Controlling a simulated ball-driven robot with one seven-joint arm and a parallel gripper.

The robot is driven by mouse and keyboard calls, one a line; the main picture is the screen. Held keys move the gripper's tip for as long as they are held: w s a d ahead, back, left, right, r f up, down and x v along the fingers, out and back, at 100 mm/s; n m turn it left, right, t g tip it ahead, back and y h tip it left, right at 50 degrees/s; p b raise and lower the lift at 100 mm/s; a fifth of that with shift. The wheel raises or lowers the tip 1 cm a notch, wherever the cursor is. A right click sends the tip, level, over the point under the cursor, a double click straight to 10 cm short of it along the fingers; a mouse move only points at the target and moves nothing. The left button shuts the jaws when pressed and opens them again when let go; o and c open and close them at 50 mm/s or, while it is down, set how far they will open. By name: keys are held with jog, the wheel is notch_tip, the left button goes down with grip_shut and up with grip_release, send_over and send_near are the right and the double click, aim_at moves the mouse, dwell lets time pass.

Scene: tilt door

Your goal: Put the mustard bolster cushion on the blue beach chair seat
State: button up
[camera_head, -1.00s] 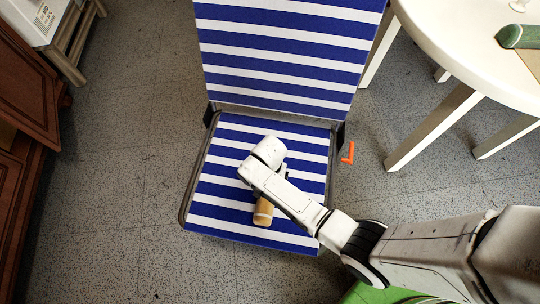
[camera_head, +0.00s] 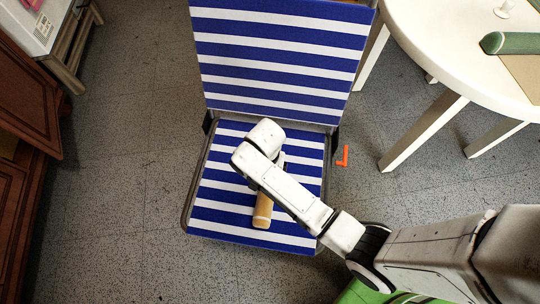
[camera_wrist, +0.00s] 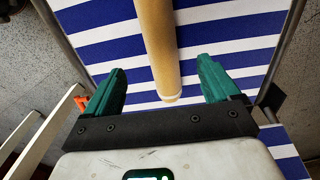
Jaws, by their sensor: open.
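The mustard bolster cushion (camera_head: 263,210) lies on the striped seat of the blue beach chair (camera_head: 222,205), near its front edge. In the wrist view the bolster (camera_wrist: 158,45) runs lengthwise from the top edge to between the fingertips, its pale end nearest the gripper. My gripper (camera_wrist: 160,80) is open, with its green fingers on either side of the bolster's end and visible gaps to both. In the head view my arm hides the gripper and part of the bolster. I cannot tell the exact height of the fingers above the seat.
The chair's striped backrest (camera_head: 275,60) rises behind the seat. A white round table (camera_head: 440,50) with a green roll (camera_head: 508,43) stands at right. An orange L-shaped piece (camera_head: 343,157) lies on the floor beside the chair. Brown cabinets (camera_head: 30,120) stand at left. The floor between is clear.

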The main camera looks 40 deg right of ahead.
jog(key=s+d+r+n+t, duration=0.1)
jog(key=s+d+r+n, duration=0.3)
jog(key=s+r+n, duration=0.6)
jog(key=s+r, duration=0.2)
jog(key=s, duration=0.3)
jog(key=shift+s+d+r, duration=0.15)
jog(key=shift+s+d, duration=0.05)
jog(key=shift+s, duration=0.2)
notch_tip(320, 180, up, 12)
jog(key=p, duration=1.2)
